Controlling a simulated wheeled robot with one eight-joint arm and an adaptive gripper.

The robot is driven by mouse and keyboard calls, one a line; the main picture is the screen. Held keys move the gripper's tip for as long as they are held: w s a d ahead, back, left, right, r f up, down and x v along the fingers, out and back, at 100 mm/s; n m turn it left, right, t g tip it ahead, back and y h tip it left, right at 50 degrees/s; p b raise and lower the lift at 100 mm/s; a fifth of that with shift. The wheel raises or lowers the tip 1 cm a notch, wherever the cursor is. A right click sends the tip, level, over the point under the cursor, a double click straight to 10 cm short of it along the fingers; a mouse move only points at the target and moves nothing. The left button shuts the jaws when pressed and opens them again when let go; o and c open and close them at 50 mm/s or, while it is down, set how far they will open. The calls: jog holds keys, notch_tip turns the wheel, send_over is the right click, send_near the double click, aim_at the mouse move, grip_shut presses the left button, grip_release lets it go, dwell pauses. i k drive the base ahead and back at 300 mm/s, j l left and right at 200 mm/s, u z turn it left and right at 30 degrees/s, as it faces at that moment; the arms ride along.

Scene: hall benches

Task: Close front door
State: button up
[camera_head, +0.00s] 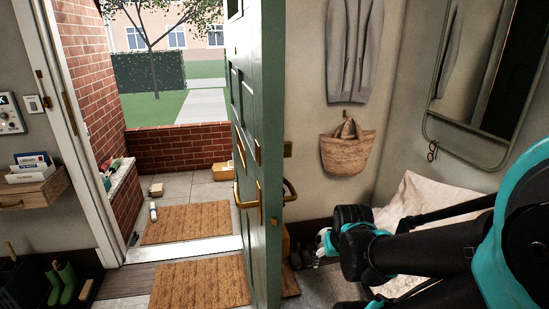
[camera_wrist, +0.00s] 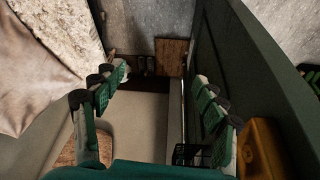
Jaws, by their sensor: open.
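The green front door (camera_head: 268,120) stands wide open, seen nearly edge-on in the head view. It shows as a dark green panel along the right of the wrist view (camera_wrist: 265,60). Brass handles sit on its left face (camera_head: 246,196) and its right face (camera_head: 290,190). The doorway to its left is open to the outside. My gripper (camera_head: 325,240) is on the right side of the door, low and close to it. In the wrist view its fingers (camera_wrist: 163,80) are apart with nothing between them. A blurred yellow-brass piece (camera_wrist: 262,148) lies beside the right finger. Contact with the door cannot be told.
Doormats lie inside (camera_head: 200,285) and outside (camera_head: 188,222) the threshold. Green boots (camera_head: 62,284) stand at the lower left, under a wall shelf (camera_head: 35,190). A woven bag (camera_head: 347,150) and a grey garment (camera_head: 352,50) hang behind the door. A pale cloth (camera_head: 425,200) lies at right.

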aim_at(255, 36)
jog(key=k+l+u, duration=0.2)
jog(key=k+l, duration=0.15)
jog(key=k+l+u, duration=0.15)
jog(key=k, duration=0.35)
jog(key=i+j, duration=0.3)
jog(key=j, duration=0.15)
